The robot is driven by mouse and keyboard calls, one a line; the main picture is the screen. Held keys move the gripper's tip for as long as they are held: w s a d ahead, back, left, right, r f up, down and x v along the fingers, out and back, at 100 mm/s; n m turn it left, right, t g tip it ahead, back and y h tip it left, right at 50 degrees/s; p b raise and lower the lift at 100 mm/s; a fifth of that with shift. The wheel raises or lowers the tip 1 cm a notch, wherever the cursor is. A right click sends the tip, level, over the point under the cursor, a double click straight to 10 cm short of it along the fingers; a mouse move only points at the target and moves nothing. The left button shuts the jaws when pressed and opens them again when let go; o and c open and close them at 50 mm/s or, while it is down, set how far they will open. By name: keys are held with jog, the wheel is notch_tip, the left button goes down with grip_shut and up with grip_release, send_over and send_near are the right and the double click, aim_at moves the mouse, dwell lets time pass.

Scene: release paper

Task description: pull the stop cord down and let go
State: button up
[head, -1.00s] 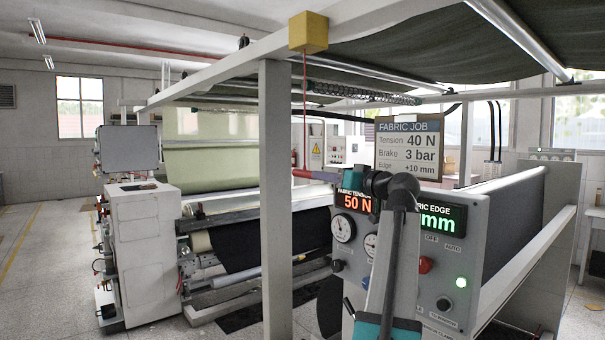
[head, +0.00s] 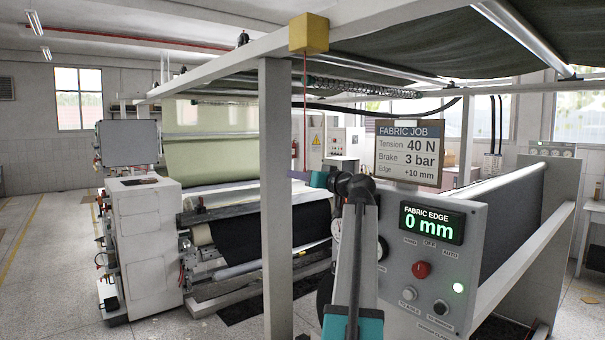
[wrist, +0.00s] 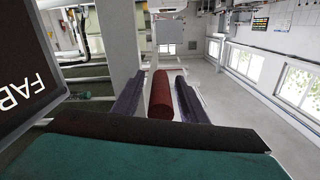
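A thin red stop cord (head: 305,110) hangs from a yellow box (head: 309,33) on the overhead beam. Its lower end meets my gripper (head: 303,176), left of the control panel. In the wrist view, a dark red cylindrical handle (wrist: 160,96) lies between the two purple fingers of my gripper (wrist: 159,76). A narrow gap shows on each side of the handle, so the fingers look open around it. In the head view the handle is hidden or too small to make out.
A grey control panel (head: 400,265) reads fabric edge 0 mm, with a red button (head: 421,270). My arm covers its left part. A job sign (head: 409,153) stands above it. A white post (head: 277,200) stands just left of my gripper. The floor at far left is clear.

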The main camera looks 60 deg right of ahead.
jog(key=shift+w, duration=0.2)
grip_shut()
jog(key=shift+f, duration=0.1)
jog(key=shift+f+b, duration=2)
jog(key=shift+b, duration=0.1)
